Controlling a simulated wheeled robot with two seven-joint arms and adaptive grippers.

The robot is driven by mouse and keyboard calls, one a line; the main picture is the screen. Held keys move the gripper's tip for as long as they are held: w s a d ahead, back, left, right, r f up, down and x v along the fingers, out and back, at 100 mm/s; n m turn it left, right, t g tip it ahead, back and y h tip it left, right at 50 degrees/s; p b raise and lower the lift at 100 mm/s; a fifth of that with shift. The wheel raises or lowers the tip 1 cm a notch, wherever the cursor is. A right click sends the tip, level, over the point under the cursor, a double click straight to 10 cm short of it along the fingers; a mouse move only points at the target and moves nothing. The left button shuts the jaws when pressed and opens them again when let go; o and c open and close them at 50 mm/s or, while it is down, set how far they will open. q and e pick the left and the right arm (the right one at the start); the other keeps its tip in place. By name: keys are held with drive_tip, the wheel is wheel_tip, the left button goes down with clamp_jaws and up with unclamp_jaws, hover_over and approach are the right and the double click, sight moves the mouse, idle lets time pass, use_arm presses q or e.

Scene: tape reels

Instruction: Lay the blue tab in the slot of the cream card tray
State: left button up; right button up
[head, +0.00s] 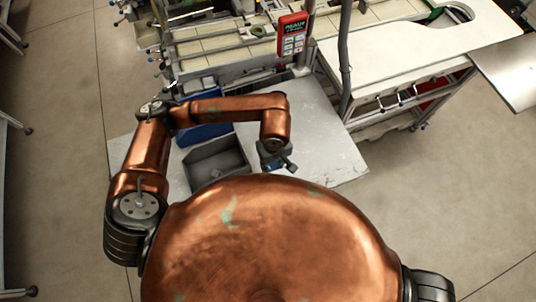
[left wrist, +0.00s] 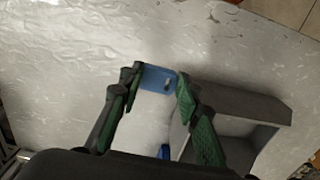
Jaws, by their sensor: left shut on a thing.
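My left gripper (head: 281,164) is over the pale table, to the right of a grey bin. In the left wrist view its two dark green fingers (left wrist: 160,74) are spread, with a blue tab (left wrist: 156,79) between their tips. The fingers are shut on the tab at its two ends. In the head view the tab is too small to make out clearly. I cannot make out the cream card tray in either view. My right gripper is out of view.
An open grey bin (head: 216,160) stands on the table (head: 327,150); it also shows right of the fingers in the left wrist view (left wrist: 241,99). A blue bin (head: 205,131) stands behind it. Table right of the gripper is clear. A small blue thing (left wrist: 163,152) shows low in the wrist view.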

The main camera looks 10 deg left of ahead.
use_arm(q)
drive_tip(key=w+a+r+m, duration=0.2)
drive_tip(key=w+a, duration=0.1)
drive_tip(key=a, duration=0.2)
drive_tip(key=w+a+r+m+b, duration=0.1)
drive_tip(key=w+a+r+m, duration=0.1)
drive_tip(key=a, duration=0.3)
drive_tip(key=w+a+r+m+b, duration=0.1)
drive_tip(key=w+a+r+m, duration=0.1)
drive_tip(key=a, duration=0.3)
drive_tip(key=shift+w+a+m, duration=0.15)
drive_tip(key=shift+w+m, duration=0.25)
drive_tip(key=shift+w, duration=0.5)
drive_tip(key=shift+f, duration=0.1)
